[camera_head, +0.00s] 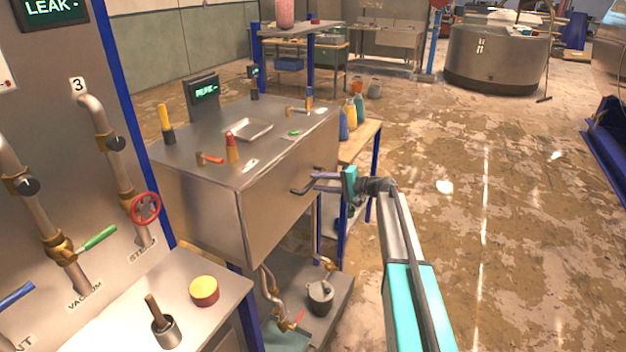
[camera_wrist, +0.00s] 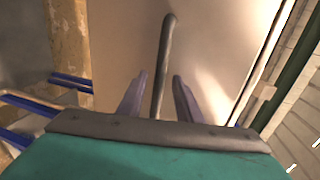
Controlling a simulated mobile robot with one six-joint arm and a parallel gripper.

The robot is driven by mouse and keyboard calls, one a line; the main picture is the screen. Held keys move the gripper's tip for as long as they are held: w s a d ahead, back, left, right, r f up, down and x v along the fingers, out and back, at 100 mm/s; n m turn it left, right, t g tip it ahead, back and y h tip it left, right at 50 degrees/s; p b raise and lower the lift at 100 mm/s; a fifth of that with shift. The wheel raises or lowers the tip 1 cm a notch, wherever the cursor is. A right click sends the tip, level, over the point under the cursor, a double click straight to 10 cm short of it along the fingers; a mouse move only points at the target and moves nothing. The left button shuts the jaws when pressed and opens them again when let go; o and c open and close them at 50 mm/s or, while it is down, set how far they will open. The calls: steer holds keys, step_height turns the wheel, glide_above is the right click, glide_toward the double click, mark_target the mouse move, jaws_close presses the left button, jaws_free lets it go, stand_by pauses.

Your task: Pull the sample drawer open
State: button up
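The sample drawer's metal front (camera_head: 275,205) is the right-hand face of the steel cabinet in the head view. It looks flush with the cabinet, with no clear gap. Its dark bar handle (camera_head: 301,191) sticks out from that face. In the wrist view the handle (camera_wrist: 166,50) runs from the top middle down between my two purple fingers. My gripper (camera_wrist: 158,77) is open around the handle, with a visible gap on each side. In the head view my gripper (camera_head: 322,181) is at the handle, and the arm comes from the lower right.
A wooden side table (camera_head: 360,140) with bottles stands just behind the handle side. Pipes and a bucket (camera_head: 320,294) are below. Open floor (camera_head: 530,220) lies to the right.

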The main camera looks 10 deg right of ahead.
mark_target(313, 182)
steer(key=shift+p+x, duration=0.4)
steer(key=shift+x, duration=1.2)
steer(key=shift+c, duration=0.3)
jaws_close()
